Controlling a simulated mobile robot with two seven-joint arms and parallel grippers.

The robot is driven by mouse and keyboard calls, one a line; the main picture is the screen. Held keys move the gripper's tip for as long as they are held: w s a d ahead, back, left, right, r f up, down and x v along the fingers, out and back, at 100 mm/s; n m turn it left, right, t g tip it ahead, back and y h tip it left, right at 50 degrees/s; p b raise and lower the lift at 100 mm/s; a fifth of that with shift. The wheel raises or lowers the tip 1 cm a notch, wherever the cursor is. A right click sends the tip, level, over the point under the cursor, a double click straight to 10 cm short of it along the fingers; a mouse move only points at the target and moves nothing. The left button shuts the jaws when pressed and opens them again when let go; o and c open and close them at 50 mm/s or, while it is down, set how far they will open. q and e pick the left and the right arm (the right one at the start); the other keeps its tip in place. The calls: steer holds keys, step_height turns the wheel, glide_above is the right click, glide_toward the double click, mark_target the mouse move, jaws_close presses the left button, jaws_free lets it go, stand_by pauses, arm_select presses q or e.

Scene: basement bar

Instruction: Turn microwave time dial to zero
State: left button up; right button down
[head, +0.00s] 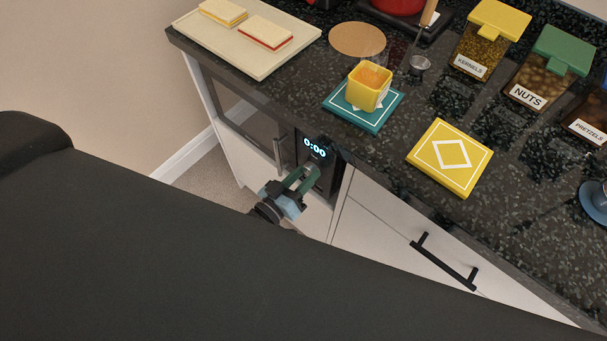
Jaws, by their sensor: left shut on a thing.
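The microwave (321,186) is built in under the counter, with its dark window door at the left and a black control panel at the right. Its lit display (314,148) reads 0:00. My left gripper (308,173) is at the panel just below the display, with its green fingers shut on the time dial. The fingers hide most of the dial, so its pointer cannot be seen. My right gripper is not in view.
The dark speckled counter (385,160) overhangs the panel. On it are a yellow cup (367,98) on a teal tile, a yellow tile (449,158), a sandwich board (235,59) and lidded snack jars. A black drawer handle (443,266) is at the right.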

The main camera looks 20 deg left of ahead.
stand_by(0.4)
arm_select(q)
steer(key=o, duration=1)
steer(key=v, duration=0.7)
steer(key=shift+s+a+r, duration=0.1)
steer(key=shift+s+a, duration=0.05)
steer(key=shift+s, duration=0.2)
